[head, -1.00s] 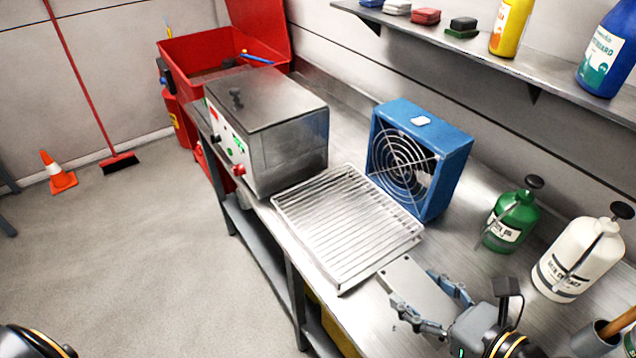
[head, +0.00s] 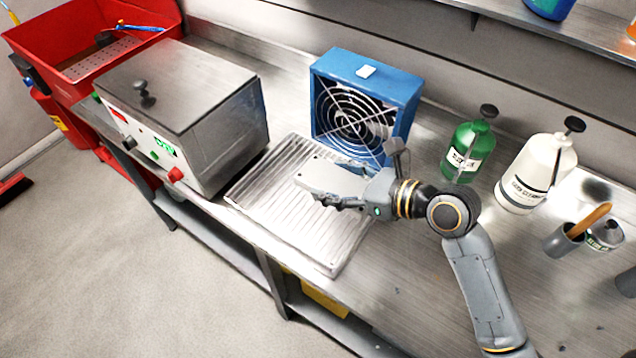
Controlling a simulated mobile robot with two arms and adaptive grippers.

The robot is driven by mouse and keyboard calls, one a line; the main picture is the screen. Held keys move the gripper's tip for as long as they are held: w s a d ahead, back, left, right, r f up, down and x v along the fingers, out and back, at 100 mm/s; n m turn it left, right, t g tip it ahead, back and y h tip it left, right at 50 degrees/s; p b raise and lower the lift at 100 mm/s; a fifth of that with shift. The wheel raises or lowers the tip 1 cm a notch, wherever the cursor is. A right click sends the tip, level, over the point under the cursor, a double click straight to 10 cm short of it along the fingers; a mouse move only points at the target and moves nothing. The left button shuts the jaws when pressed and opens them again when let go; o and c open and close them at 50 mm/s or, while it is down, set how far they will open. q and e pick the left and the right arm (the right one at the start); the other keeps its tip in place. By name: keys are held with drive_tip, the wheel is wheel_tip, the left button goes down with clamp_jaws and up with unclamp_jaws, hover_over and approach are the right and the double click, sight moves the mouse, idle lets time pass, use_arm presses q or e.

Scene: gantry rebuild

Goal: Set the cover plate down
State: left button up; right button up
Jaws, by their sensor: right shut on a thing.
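The cover plate (head: 322,177) is a flat grey metal plate. My right gripper (head: 345,183) is shut on it, with a finger on either side of its near end. The plate is over the ribbed metal drying rack (head: 272,215) on the bench, in front of the blue fan. I cannot tell whether the plate touches the rack or is a little above it. The gripper and plate hide part of the rack's right side. My left gripper is not in the picture.
A steel box (head: 190,110) with knobs stands left of the rack. A blue fan (head: 366,100) stands behind it. A green bottle (head: 468,150) and a white bottle (head: 532,172) stand to the right, beside a grey cup (head: 563,241). The bench front right is mostly clear.

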sight(319, 177)
drive_tip(key=w+a+f, duration=0.1)
drive_tip(key=w+f, duration=0.1)
drive_tip(key=w+a+f, duration=0.1)
drive_tip(key=w+f, duration=0.2)
drive_tip(key=f, duration=0.1)
drive_tip(key=shift+w+a+f, duration=0.15)
drive_tip(key=shift+w+a, duration=0.25)
drive_tip(key=shift+f, duration=1.5)
drive_tip(key=o, duration=1.8)
drive_tip(key=shift+s+f, duration=0.1)
drive_tip(key=shift+f, duration=0.15)
drive_tip(key=shift+d+r, duration=0.1)
drive_tip(key=shift+r, duration=0.05)
drive_tip(key=b+v, duration=0.1)
drive_tip(key=v, duration=0.9)
drive_tip(key=shift+s+d+r, duration=0.1)
drive_tip(key=shift+s+d, duration=0.05)
drive_tip(key=shift+d, duration=0.05)
drive_tip(key=shift+s+d+r, duration=0.35)
drive_tip(key=shift+s+d, duration=0.05)
drive_tip(key=shift+d, duration=0.1)
